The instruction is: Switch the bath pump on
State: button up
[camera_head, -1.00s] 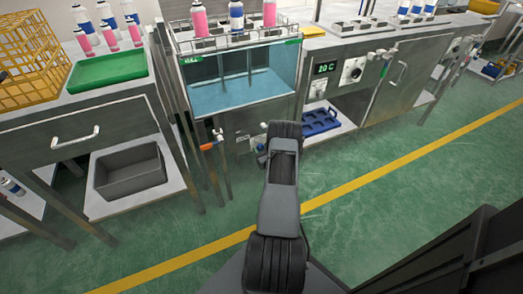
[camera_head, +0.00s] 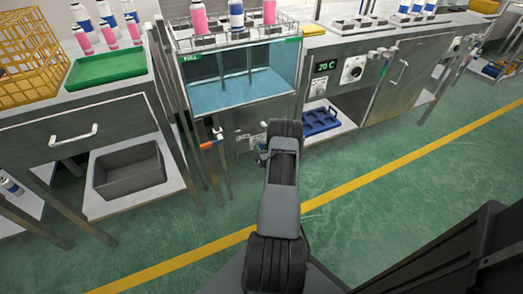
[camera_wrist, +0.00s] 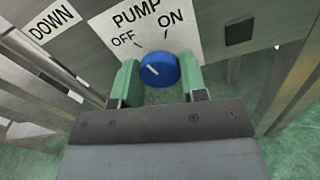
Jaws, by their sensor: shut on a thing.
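The blue pump knob (camera_wrist: 159,69) is on the tank's front panel in the wrist view, under a white label (camera_wrist: 140,28) reading PUMP, with OFF at left and ON at right. Its white mark points up-left, toward OFF. My gripper (camera_wrist: 158,80) has one green finger on each side of the knob and is shut on it. In the head view the knob and fingers are mostly hidden behind my arm. The bath tank (camera_head: 240,92) above holds clear blue water, with a FULL label at its top left.
A DOWN label (camera_wrist: 52,25) and a dark square (camera_wrist: 239,31) flank the pump label. An orange-handled valve (camera_head: 211,144) and pipes stand left of my arm. A cabinet with a 20 C display (camera_head: 326,66) is to the right. The green floor in front is clear.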

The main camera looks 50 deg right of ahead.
jog(key=m, duration=0.4)
jog(key=shift+m+b, duration=0.3)
jog(key=shift+b, duration=0.1)
jog(key=shift+m, duration=2.2)
jog(key=o, duration=0.9)
jog(key=p+v, duration=0.3)
jog(key=v, duration=1)
jog(key=shift+s+a+f, duration=0.1)
jog(key=shift+s+a, duration=0.05)
jog(key=shift+s, duration=0.25)
